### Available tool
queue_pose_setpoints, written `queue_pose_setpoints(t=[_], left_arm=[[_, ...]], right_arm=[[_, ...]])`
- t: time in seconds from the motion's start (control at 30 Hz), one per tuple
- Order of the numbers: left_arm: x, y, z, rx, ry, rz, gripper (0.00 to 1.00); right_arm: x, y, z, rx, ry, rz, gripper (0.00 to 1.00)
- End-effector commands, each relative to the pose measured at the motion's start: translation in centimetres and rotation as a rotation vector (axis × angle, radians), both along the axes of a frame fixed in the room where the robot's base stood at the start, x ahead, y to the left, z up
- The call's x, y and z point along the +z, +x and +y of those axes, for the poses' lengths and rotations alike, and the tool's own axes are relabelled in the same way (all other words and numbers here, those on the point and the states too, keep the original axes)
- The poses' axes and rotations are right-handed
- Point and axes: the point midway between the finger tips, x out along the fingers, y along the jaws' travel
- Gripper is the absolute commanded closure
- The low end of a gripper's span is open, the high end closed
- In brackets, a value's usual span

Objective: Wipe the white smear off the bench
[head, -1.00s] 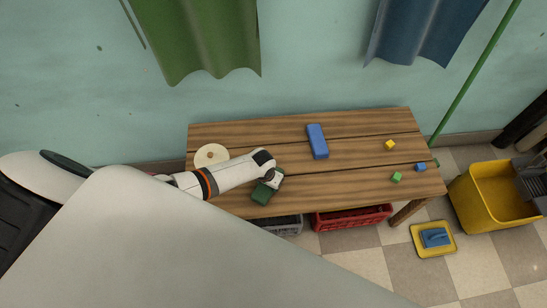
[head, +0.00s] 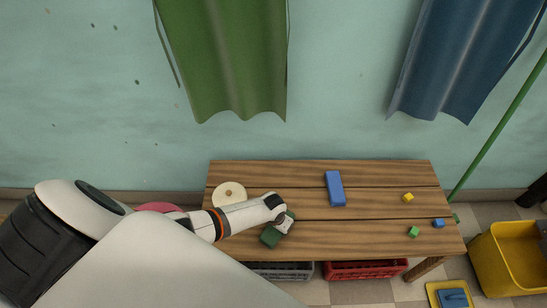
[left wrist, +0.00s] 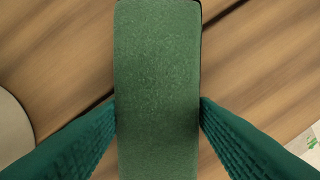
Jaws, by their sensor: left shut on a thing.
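My left gripper (head: 283,221) is over the front left part of the wooden bench (head: 310,235), shut on a green block (head: 270,237). In the left wrist view the block (left wrist: 157,90) is a long, felt-like green piece between two ribbed teal fingers. The head view does not show clearly whether it touches the bench. I cannot make out a white smear for certain. A pale patch with green marks (left wrist: 305,145) shows at the right edge of the left wrist view; I cannot tell what it is. My right gripper is not in view.
A cream disc (head: 229,192) lies left of the gripper. A blue block (head: 335,188) lies right of centre. Small yellow (head: 408,197), green (head: 413,231) and blue (head: 438,223) cubes lie at the right end. A yellow bucket (head: 495,262) stands on the floor. The bench's middle is clear.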

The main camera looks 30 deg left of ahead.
Motion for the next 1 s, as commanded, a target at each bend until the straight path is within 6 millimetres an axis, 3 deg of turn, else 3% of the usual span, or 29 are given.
queue_pose_setpoints(t=[0.7, 1.0], left_arm=[[-0.3, 2.5, -4.5, -0.002, -0.008, 0.002, 0.66], [-0.2, 3.2, -5.3, -0.002, -0.006, 0.002, 0.66]], right_arm=[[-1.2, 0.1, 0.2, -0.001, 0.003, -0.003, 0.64], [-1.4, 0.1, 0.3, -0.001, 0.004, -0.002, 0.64]])
